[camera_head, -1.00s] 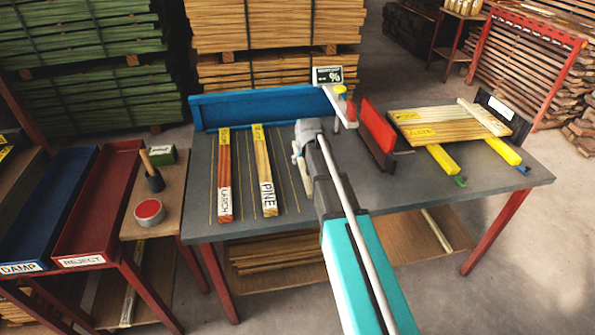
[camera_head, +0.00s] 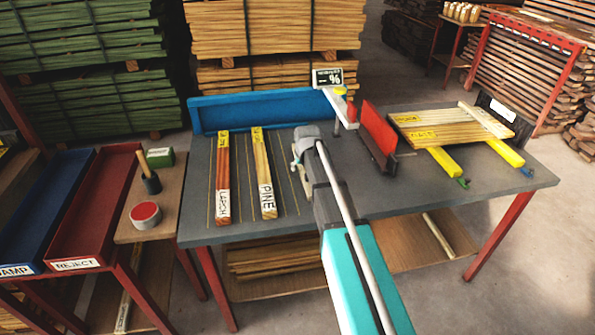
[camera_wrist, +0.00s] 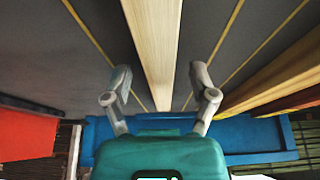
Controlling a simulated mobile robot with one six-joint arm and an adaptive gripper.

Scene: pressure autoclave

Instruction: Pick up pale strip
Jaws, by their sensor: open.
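The pale strip (camera_wrist: 155,40) lies lengthwise down the middle of the wrist view, on the grey bench top. My gripper (camera_wrist: 160,88) is open, with one finger on each side of the strip and a gap on both sides. How far the fingertips are above the bench is hard to tell. In the head view my gripper (camera_head: 299,160) is over the bench, right of the PINE strip (camera_head: 264,175), and my arm hides the pale strip there. The reddish LARCH strip (camera_head: 223,180) lies further left.
A blue fence (camera_head: 262,109) runs along the bench's back. A red upright plate (camera_head: 378,135) and a stack of yellow-labelled boards (camera_head: 440,132) are to the right. The red REJECT tray (camera_head: 97,205) and blue DAMP tray (camera_head: 48,205) are at left.

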